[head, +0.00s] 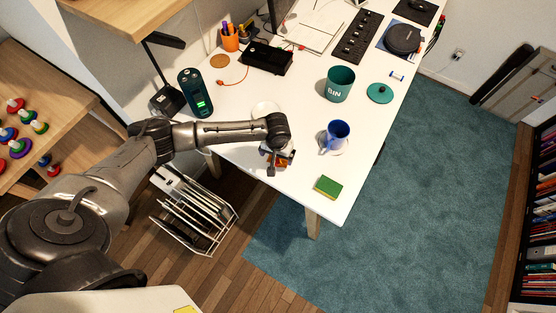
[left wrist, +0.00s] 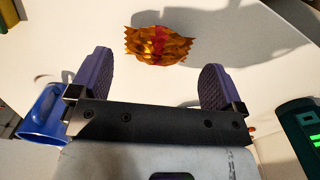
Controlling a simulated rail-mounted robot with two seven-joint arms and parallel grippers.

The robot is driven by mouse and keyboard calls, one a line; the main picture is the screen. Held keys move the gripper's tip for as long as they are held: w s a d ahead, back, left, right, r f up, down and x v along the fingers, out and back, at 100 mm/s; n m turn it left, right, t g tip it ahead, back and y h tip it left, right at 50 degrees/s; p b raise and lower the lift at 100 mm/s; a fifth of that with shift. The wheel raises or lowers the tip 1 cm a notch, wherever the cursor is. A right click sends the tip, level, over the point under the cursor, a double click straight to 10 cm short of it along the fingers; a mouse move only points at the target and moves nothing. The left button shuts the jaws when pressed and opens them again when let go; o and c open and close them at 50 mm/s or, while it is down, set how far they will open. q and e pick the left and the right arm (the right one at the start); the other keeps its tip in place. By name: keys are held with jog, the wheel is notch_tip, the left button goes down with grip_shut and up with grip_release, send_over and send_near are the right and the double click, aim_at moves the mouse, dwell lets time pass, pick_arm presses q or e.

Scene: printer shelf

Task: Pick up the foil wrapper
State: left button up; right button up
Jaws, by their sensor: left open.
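The foil wrapper (left wrist: 160,45), crinkled gold-orange with a red middle, lies on the white desk in the left wrist view. In the head view only a small orange part of it (head: 277,162) shows below my left gripper (head: 279,160), which hides the rest. In the left wrist view my left gripper (left wrist: 156,68) is open and empty, its two purple-grey fingers spread wide. The wrapper is just beyond the fingertips, roughly centred between them, with no visible contact. My right gripper is in neither view.
A blue mug (head: 338,133) stands right of the gripper, with a green sponge (head: 327,187) near the desk corner. A teal bin (head: 340,83) and its loose lid (head: 380,93) are farther back. A dark green device (head: 195,95) stands at the left.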

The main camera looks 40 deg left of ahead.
aim_at(277, 160)
pick_arm(q)
jog(key=shift+d+f+b, duration=0.1)
jog(key=shift+f+b, duration=0.4)
jog(key=shift+f, duration=1.85)
jog(key=c, duration=1)
